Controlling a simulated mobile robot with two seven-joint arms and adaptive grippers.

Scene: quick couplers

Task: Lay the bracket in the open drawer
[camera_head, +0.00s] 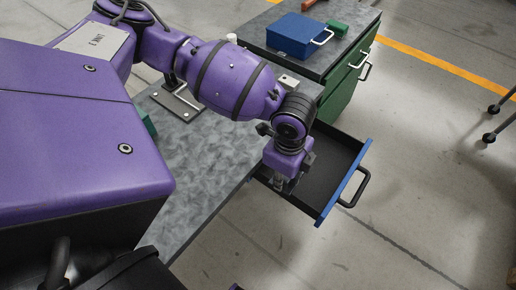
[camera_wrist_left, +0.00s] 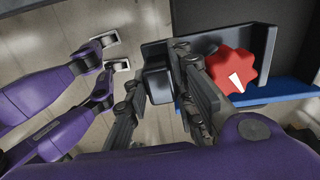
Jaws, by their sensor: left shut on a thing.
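The open drawer (camera_head: 335,160) has a dark inside and a blue front with a black handle, and juts out from the grey-topped bench in the head view. My left gripper (camera_head: 284,182) points down over the drawer's near left end. In the left wrist view the left gripper (camera_wrist_left: 165,100) is shut on a dark piece (camera_wrist_left: 155,62), which looks like the bracket. In the head view the gripper hides most of it, so I cannot tell whether it touches the drawer.
A red star-shaped knob (camera_wrist_left: 232,70) shows beside the left fingers, against a dark surface near a blue edge. A blue box (camera_head: 293,35) and a small green block (camera_head: 337,28) stand on the cabinet top. The bench top (camera_head: 215,150) is mostly clear.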

